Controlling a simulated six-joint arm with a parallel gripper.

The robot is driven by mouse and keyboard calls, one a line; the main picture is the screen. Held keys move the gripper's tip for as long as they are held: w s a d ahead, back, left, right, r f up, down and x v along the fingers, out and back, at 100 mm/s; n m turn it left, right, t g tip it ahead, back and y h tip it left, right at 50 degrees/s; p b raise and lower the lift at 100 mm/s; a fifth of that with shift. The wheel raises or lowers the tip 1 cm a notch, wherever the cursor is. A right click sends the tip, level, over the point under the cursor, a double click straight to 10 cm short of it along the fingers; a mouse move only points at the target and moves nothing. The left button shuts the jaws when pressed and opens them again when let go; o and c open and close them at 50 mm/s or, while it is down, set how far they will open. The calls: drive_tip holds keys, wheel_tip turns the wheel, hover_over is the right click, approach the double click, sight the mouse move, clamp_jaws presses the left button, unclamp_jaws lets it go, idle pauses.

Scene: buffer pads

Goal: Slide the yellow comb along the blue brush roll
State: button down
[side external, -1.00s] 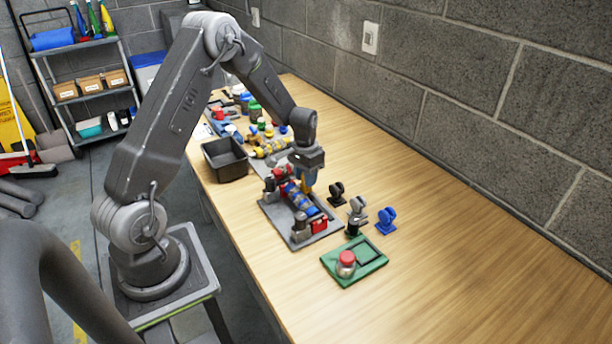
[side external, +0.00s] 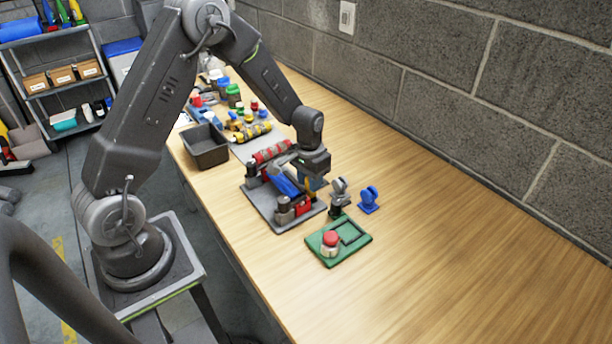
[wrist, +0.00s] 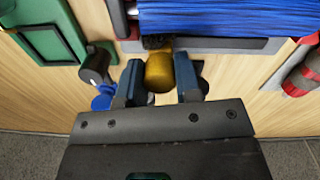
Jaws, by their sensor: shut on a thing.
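The blue brush roll (side external: 284,184) lies in a holder on a grey plate (side external: 262,204) on the wooden bench. It fills the top right of the wrist view (wrist: 220,18). My gripper (wrist: 160,82) is shut on the yellow comb (wrist: 159,72), which sits between its two blue fingers. The comb's dark bristled end is close to the near edge of the blue roll; I cannot tell whether they touch. In the side view my gripper (side external: 312,180) is over the right end of the plate, and the comb is mostly hidden.
A green base with a red button (side external: 330,238) is in front of the plate. A grey-black clamp (side external: 340,190) and a blue clamp (side external: 369,197) stand to the right. The bench's right is clear.

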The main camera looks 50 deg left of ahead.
drive_tip(key=c, duration=1.1)
unclamp_jaws()
drive_tip(key=shift+r, duration=0.15)
wheel_tip(320, 180, up, 14)
drive_tip(key=shift+a+f, duration=0.2)
drive_tip(key=shift+a, duration=0.05)
drive_tip(key=s+d+r+t, duration=0.2)
drive_tip(key=s+d+r, duration=0.4)
drive_tip(key=s+r, duration=0.35)
drive_tip(key=s+d+r+m+t, duration=0.1)
drive_tip(key=s+d, duration=0.1)
drive_tip(key=s, duration=0.4)
drive_tip(key=s+d+r+t, duration=0.1)
drive_tip(key=s+r+t, duration=0.1)
drive_tip(key=s, duration=0.4)
drive_tip(key=shift+s+d+m+t, duration=0.2)
drive_tip(key=shift+d+m+t, duration=0.1)
drive_tip(key=shift+d+m, duration=0.1)
